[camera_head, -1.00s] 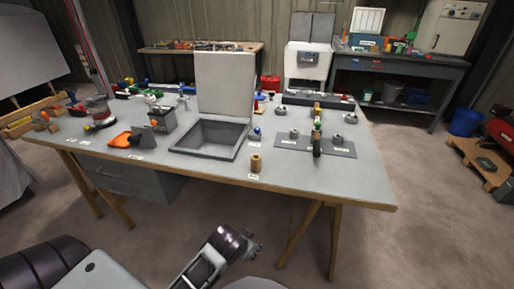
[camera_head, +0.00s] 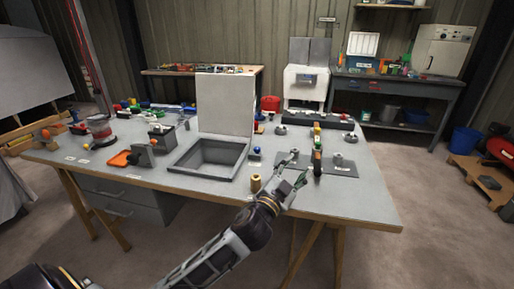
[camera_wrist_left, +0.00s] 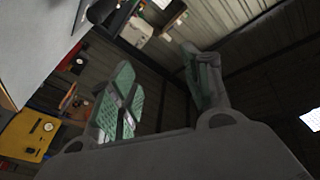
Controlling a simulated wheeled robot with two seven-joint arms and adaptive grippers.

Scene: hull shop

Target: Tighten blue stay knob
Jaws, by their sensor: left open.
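A small blue knob (camera_head: 257,150) sits on a grey block on the bench, just right of the open hatch box (camera_head: 184,163) with its raised lid (camera_head: 225,104). I take it for the stay knob; it is too small to tell how tight it is. My left gripper (camera_head: 298,168) is open and empty over the bench front, to the right of the knob and apart from it. The left wrist view shows its two spread fingers (camera_wrist_left: 158,85) with nothing between them, and no knob. My right gripper is not in view.
A tan cylinder (camera_head: 255,183) stands beside my left wrist. A grey plate (camera_head: 340,170) with upright fittings lies right of the gripper. An orange tray (camera_head: 119,159) and a sander (camera_head: 100,130) are at the left. The bench's front right corner is clear.

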